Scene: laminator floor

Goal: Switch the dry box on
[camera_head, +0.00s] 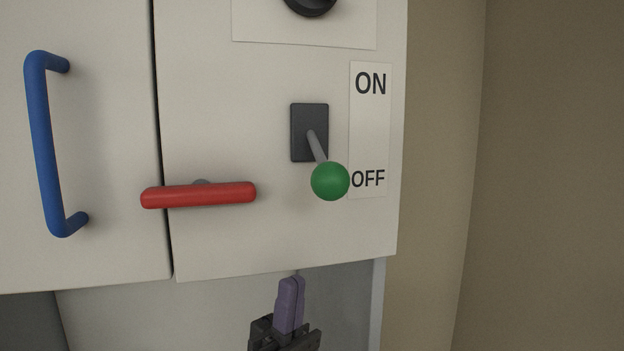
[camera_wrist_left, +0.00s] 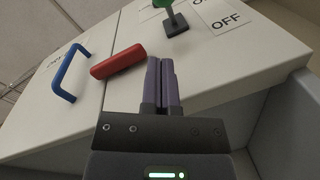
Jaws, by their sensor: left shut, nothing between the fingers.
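The dry box front (camera_head: 230,120) is a pale panel with a switch. The switch has a dark plate (camera_head: 309,115) and a grey lever ending in a green ball (camera_head: 330,181). The lever tilts down, with the ball beside the OFF word on the label (camera_head: 369,130). My left gripper (camera_head: 292,280) is below the panel's lower edge, under the green ball and apart from it. Its purple fingers are together and empty, as the left wrist view (camera_wrist_left: 161,62) also shows. In that view the green ball (camera_wrist_left: 162,3) is cut by the top edge. My right gripper is in neither view.
A red bar handle (camera_head: 200,195) sticks out left of the switch, across the seam. A blue handle (camera_head: 45,150) is on the left door. A black knob (camera_head: 311,4) is above the switch. The space right of the panel looks clear.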

